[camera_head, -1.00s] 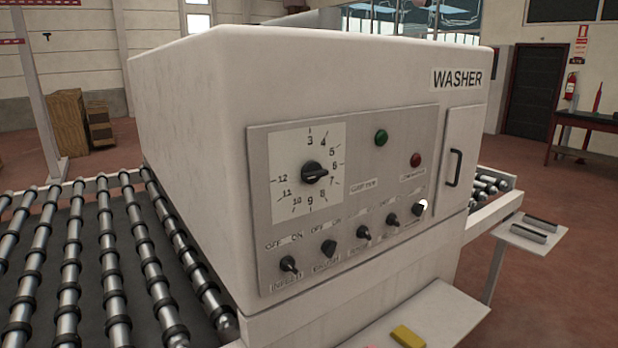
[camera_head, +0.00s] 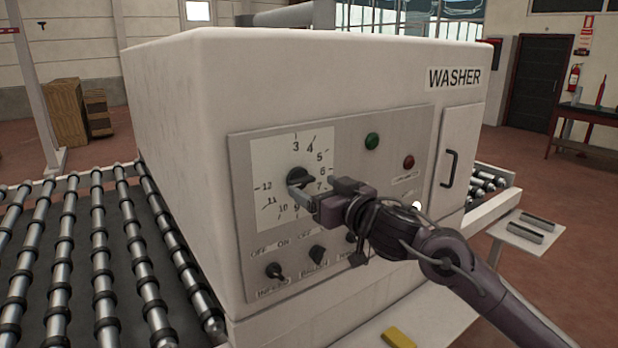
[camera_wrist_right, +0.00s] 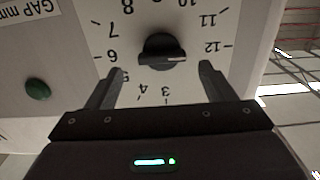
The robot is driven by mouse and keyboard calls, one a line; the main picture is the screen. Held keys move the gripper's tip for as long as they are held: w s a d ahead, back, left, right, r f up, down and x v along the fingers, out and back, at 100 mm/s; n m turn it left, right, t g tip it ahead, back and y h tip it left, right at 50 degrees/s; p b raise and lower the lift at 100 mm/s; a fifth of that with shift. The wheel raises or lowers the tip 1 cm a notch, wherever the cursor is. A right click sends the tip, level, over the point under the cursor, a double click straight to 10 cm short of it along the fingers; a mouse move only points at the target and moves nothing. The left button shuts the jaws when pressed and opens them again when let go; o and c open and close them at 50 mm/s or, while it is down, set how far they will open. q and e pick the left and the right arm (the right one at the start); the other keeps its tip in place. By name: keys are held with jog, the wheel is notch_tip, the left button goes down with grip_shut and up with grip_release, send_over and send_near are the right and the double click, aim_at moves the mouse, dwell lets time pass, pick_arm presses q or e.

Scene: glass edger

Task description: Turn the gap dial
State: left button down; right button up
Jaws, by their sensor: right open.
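The gap dial is a black knob (camera_head: 298,176) on a white numbered plate on the washer's front panel. My right gripper (camera_head: 307,192) is at the dial, coming in from the lower right, and partly covers the plate's lower numbers. In the right wrist view, upside down, the dial (camera_wrist_right: 163,48) lies just beyond and between the two open fingertips (camera_wrist_right: 160,70). One finger is near the 5 and 6, the other near the 12. Both fingers look clear of the knob. The knob's bar lies roughly along the 6-to-12 line. My left gripper is out of view.
Several small switches (camera_head: 275,271) sit below the plate, some behind my right arm. A green button (camera_head: 372,141) and a red button (camera_head: 408,162) are to the right, before a door handle (camera_head: 450,168). A roller conveyor (camera_head: 80,250) is at left. A yellow block (camera_head: 399,338) lies below.

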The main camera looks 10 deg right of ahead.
aim_at(304, 181)
jog(key=x, duration=0.1)
jog(key=p+x, duration=0.1)
jog(key=x, duration=0.1)
jog(key=shift+s+a+r, duration=0.1)
jog(key=shift+a+r, duration=0.1)
jog(key=shift+f, duration=0.1)
jog(key=shift+w, duration=0.2)
jog(key=shift+c, duration=0.3)
jog(key=c, duration=0.9)
